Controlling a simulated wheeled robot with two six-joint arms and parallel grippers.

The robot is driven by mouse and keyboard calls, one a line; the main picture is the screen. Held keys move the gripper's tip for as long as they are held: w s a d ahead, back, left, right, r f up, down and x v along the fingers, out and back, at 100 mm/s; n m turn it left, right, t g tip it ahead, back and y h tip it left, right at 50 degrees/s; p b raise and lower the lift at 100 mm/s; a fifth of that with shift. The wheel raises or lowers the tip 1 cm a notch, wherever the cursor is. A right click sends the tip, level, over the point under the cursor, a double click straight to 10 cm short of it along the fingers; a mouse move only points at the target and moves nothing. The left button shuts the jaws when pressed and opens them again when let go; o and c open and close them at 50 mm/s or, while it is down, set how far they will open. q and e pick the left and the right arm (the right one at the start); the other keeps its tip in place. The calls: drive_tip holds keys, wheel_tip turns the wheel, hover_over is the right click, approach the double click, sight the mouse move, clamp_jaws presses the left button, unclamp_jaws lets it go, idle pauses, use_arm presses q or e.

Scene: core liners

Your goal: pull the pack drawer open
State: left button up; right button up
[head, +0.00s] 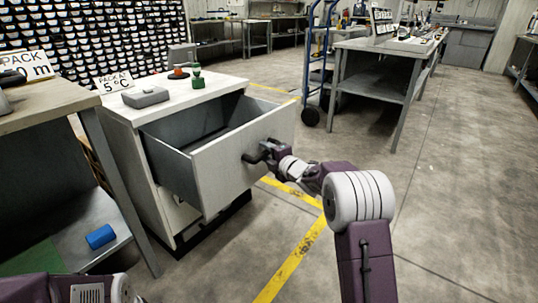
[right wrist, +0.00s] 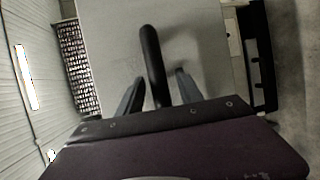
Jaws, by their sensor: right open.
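The pack drawer (head: 165,165) stands well out from the white cabinet (head: 125,130), and its grey inside shows, with no contents that I can make out. Its pale front (head: 225,175) faces right and carries a dark bar handle (head: 250,159). My right gripper (head: 268,152) is at this handle. In the right wrist view the black handle (right wrist: 152,60) stands between the two fingers (right wrist: 158,90), which are apart, with a gap on each side. My left gripper is not in view; only a part of my left arm shows at the bottom left.
A grey box (head: 146,97), a green stamp-like item (head: 197,80) and a "PACK AT 5 °C" sign (head: 114,82) are on the cabinet top. A workbench (head: 50,105) stands close on the left, with a blue item (head: 101,237) on its lower shelf.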

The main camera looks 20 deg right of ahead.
drive_tip(key=p+v, duration=0.3)
drive_tip(key=v, duration=0.6)
drive_tip(key=s+a+r+n+y+p, duration=0.1)
drive_tip(key=s+a+r+p, duration=0.1)
drive_tip(key=a+r+p, duration=0.65)
drive_tip(key=s+d+f+m+g+h, duration=0.1)
drive_tip(key=s+f+m+g+h, duration=0.1)
drive_tip(key=s+f+m+g, duration=0.5)
drive_tip(key=s+d+f+m+g+h+p, duration=0.1)
drive_tip(key=s+d+f+m+g, duration=0.2)
drive_tip(key=s+m, duration=0.75)
drive_tip(key=s+f+m+g+h, duration=0.2)
drive_tip(key=s+f+m+g, duration=0.3)
drive_tip(key=s, duration=0.8)
wheel_tip(320, 180, up, 37)
drive_tip(key=p, duration=3.8)
drive_tip(key=shift+w+d+f+t, duration=0.2)
drive_tip(key=shift+w+d+t, duration=0.1)
drive_tip(key=shift+t, duration=0.1)
